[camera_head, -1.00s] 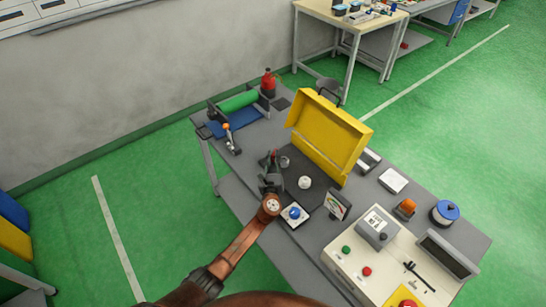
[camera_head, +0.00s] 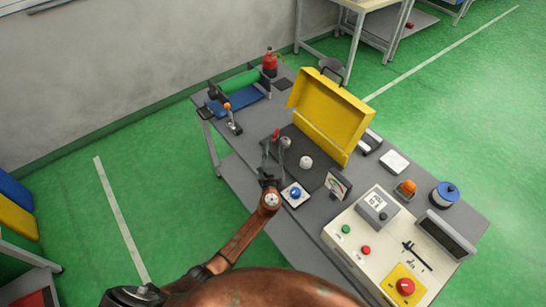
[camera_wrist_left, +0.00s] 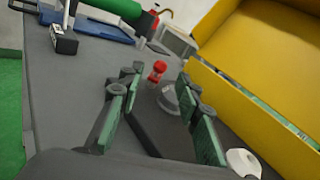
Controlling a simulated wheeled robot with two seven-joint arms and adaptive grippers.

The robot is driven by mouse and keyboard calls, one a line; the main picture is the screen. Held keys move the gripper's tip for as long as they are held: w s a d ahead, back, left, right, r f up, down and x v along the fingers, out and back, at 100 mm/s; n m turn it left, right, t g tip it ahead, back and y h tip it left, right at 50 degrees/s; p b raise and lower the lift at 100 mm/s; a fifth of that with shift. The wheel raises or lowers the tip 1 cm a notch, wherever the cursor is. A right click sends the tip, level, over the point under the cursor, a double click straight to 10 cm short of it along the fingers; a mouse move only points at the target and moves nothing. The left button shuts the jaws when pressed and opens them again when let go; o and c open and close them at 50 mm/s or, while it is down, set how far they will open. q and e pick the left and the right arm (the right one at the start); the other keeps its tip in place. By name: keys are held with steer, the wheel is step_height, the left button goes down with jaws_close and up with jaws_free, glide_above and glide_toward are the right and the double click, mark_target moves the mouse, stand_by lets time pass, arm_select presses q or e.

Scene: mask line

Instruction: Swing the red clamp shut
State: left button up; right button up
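The red clamp (camera_head: 276,133) stands near the left end of the dark mat on the bench, in front of the yellow case. Its red tip (camera_wrist_left: 157,71) is upright in the wrist view, beside a grey rounded part (camera_wrist_left: 167,98). My left gripper (camera_head: 275,146) reaches in from the front, its fingers spread. In the wrist view its fingertips (camera_wrist_left: 158,82) are wide apart with the red tip visible between them, and the gripper looks empty. Whether a finger touches the clamp cannot be told. The clamp's base is partly hidden by the fingers. My right gripper is not in view.
The open yellow case (camera_head: 327,108) stands behind the mat. A white knob (camera_head: 306,162) and a blue button (camera_head: 295,193) are close on the right. A green roll (camera_head: 239,82) and an orange-tipped lever (camera_head: 230,116) are to the left. A control box (camera_head: 376,245) fills the right.

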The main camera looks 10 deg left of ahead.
arm_select(q)
steer(key=s, duration=0.3)
steer(key=s+d, duration=0.1)
steer(key=s, duration=0.2)
steer(key=shift+d, duration=0.15)
